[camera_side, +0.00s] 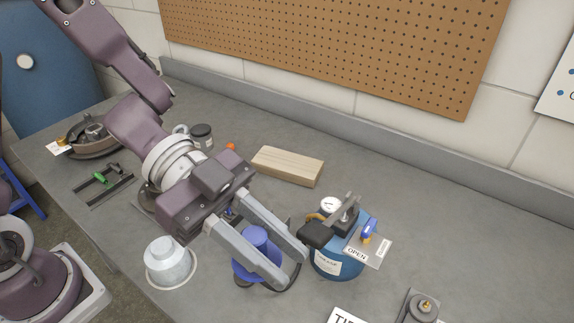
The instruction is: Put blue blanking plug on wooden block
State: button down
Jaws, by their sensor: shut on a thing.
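The blue blanking plug (256,238) is between the two long grey fingers of my gripper (284,267), which is shut on it. The fingers point down and to the right, and the near finger hides part of the plug. I cannot tell whether its underside touches the bench. The wooden block (287,165) is a pale, long block lying flat on the bench behind my gripper, towards the pegboard. The top that shows is bare.
A blue tank (338,262) with a gauge, a black handle and an OPEN tag stands close to the right of my fingers. A grey-white cylinder (170,262) stands to the left. A dark jar (201,135) is behind my wrist. The bench right of the block is clear.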

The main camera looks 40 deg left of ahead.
notch_tip(320, 180, up, 4)
jog(key=shift+w, duration=0.1)
jog(key=w+r+n+t, duration=0.2)
jog(key=w+n+t, duration=0.2)
jog(key=w, duration=0.7)
jog(key=n+t+y, duration=0.9)
jog(key=n+y, duration=0.2)
send_over(295, 157)
notch_tip(295, 157, down, 23)
jog(key=shift+a+f, duration=0.1)
jog(key=shift+f, duration=0.05)
jog(key=shift+f, duration=0.15)
jog(key=c, duration=1.1)
grip_release()
jog(key=shift+c, duration=0.2)
